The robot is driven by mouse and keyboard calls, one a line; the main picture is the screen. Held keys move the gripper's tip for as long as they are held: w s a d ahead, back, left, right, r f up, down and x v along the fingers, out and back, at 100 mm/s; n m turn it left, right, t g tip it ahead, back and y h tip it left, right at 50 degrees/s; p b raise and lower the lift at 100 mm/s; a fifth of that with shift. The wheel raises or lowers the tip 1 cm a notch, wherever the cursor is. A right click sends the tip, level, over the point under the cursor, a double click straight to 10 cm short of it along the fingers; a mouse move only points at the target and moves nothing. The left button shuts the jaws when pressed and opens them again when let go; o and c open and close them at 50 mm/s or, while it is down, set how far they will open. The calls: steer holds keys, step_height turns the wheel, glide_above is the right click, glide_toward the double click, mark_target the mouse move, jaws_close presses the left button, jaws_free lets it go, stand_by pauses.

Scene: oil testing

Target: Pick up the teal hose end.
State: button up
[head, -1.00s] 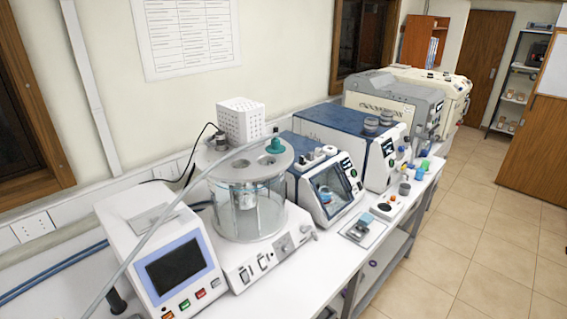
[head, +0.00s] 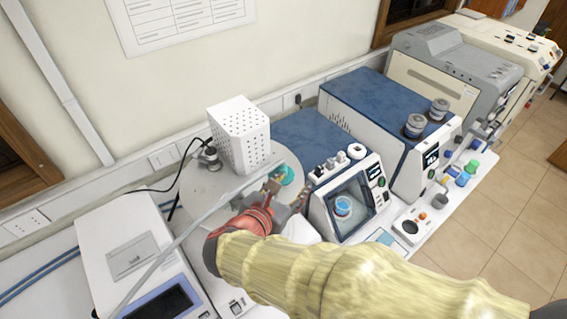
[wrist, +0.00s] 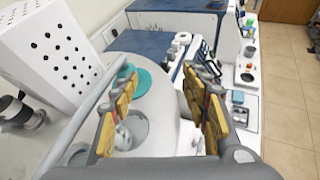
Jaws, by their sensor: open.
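The teal hose end (head: 288,175) sits on the round grey-white lid (head: 205,182) of the glass bath, right of the white perforated box. A pale grey hose (head: 185,236) leads up to it from the lower left. My gripper (head: 274,187) is over the lid, just beside the teal end, and partly covers it. In the wrist view, the teal end (wrist: 145,83) shows between the spread yellow-padded fingers (wrist: 160,84), close to the left finger, which hides part of it. The gripper is open and empty. I cannot tell whether a finger touches the teal end.
A blue-topped tester (head: 342,205) is close on the right, with small knobs on top. A screened instrument (head: 130,250) stands at the left. My arm hides the bench front.

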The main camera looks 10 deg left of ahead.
mark_target(280, 169)
steer(key=a+n+t+y, duration=0.1)
steer(key=a+n, duration=0.2)
steer(key=a, duration=0.2)
steer(key=x, duration=0.2)
steer(key=p+x, duration=0.1)
steer(key=x, duration=0.3)
steer(key=shift+w+a+r+p, duration=0.1)
steer(key=shift+w+r+p, duration=0.1)
steer(key=shift+w+p, duration=0.1)
steer(key=c, duration=1.1)
jaws_close()
